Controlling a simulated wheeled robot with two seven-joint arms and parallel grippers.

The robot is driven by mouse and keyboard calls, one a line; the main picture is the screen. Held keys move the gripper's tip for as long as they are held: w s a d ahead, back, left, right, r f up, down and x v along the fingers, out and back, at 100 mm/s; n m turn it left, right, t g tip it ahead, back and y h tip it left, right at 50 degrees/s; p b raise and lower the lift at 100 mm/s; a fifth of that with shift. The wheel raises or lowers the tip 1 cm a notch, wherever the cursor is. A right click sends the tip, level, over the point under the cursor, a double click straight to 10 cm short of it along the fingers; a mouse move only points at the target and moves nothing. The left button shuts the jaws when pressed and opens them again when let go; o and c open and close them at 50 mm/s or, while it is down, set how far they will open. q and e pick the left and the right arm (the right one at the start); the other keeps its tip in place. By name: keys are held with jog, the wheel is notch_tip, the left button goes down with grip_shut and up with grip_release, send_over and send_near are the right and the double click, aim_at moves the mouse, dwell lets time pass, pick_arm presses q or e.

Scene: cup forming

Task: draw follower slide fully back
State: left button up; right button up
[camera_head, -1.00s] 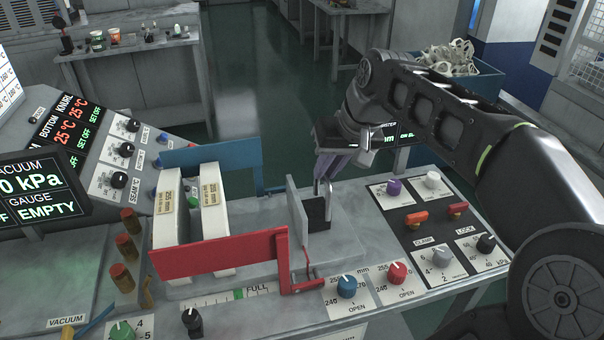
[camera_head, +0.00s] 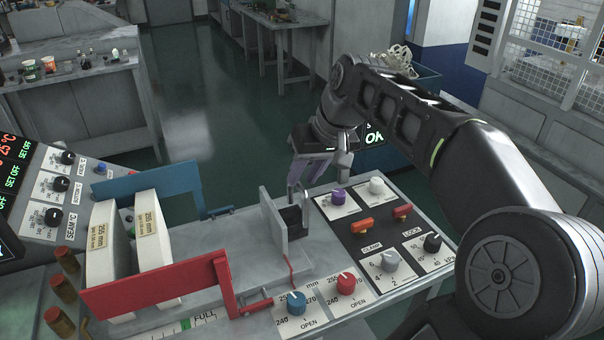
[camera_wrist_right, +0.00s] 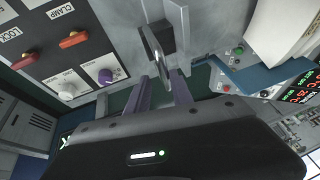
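The follower slide (camera_head: 271,228) is an upright grey plate with a black block behind it, on the grey bed to the right of two white blocks. A metal handle sticks out from the black block, seen in the right wrist view (camera_wrist_right: 156,48). My right gripper (camera_head: 297,186) is at this handle, its purple-grey fingers pointing down. In the right wrist view its fingertips (camera_wrist_right: 162,80) lie on either side of the handle's end. The exact contact is partly hidden. My left gripper is in neither view now.
The white blocks (camera_head: 112,245) stand between a red side plate (camera_head: 160,286) and a blue one (camera_head: 150,180). Blue (camera_head: 296,302) and red (camera_head: 346,283) knobs sit at the front. A black panel with clamp and lock levers (camera_head: 362,227) lies to the right.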

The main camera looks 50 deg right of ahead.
jog(key=shift+o, duration=0.4)
jog(key=shift+a, duration=0.15)
jog(key=v, duration=0.7)
jog(key=shift+r, duration=0.4)
jog(key=shift+s, duration=0.1)
